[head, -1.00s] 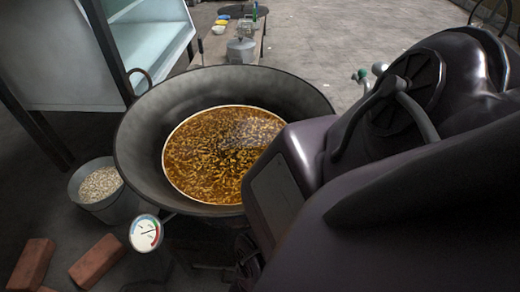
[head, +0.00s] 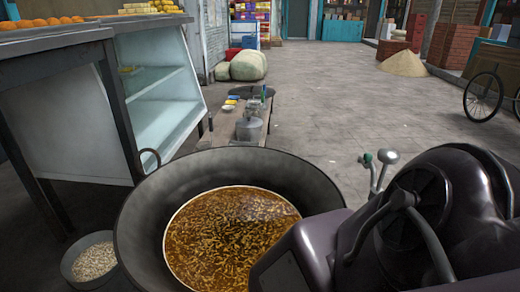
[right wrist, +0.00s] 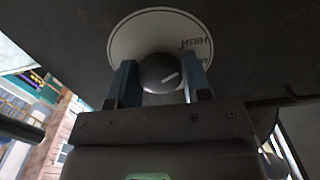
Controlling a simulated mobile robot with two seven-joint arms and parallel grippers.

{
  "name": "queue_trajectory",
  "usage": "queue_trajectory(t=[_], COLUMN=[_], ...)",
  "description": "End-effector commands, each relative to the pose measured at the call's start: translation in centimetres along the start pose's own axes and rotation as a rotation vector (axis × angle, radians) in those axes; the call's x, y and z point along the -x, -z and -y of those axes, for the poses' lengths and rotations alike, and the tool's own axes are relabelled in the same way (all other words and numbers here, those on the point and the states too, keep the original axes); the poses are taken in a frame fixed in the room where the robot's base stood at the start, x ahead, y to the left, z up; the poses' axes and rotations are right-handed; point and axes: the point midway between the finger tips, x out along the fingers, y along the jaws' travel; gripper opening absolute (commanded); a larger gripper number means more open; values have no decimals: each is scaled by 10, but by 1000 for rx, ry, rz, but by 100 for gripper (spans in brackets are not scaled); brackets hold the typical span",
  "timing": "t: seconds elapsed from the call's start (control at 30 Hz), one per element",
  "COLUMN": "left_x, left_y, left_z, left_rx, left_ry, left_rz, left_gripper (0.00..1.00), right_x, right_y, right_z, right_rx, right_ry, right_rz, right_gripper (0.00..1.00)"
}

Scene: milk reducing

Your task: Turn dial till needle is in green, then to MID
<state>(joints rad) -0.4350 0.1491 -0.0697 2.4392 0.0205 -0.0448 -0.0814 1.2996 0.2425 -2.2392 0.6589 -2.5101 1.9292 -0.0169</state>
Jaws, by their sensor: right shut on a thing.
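In the right wrist view my right gripper (right wrist: 160,76) has its two blue fingers on either side of a round dark dial knob (right wrist: 158,67) and is shut on it. A short white mark on the knob slants toward the right finger. Behind the knob is a white dial plate (right wrist: 140,32) with HIGH printed upside down at its right; another label below that is partly hidden by the finger. MID cannot be read. The needle gauge is outside the head view, so its needle is not seen. My left gripper is not in view.
A large black pan (head: 140,230) of brown bubbling liquid (head: 230,235) fills the lower head view. A bucket of pale pieces (head: 95,262) stands at its left, below a glass-fronted counter (head: 160,95). My dark right arm covers the lower right. Open paving lies beyond.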

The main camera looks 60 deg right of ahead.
Motion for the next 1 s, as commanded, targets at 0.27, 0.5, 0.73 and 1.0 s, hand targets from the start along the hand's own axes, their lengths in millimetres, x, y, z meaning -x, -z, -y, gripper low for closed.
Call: queue_trajectory(t=[0.27, 0.5, 0.73, 1.0], left_x=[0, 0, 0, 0], left_y=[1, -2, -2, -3], left_z=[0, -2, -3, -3], left_rx=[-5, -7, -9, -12], left_ry=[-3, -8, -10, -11], left_rz=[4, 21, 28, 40], left_gripper=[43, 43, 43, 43], right_x=[0, 0, 0, 0], right_y=[0, 1, 1, 1], right_z=[1, 1, 2, 2], right_rx=[-109, -293, -472, -621], right_ry=[1, 0, 0, 0], right_rz=[0, -1, 0, 0], right_gripper=[21, 21, 21, 21])
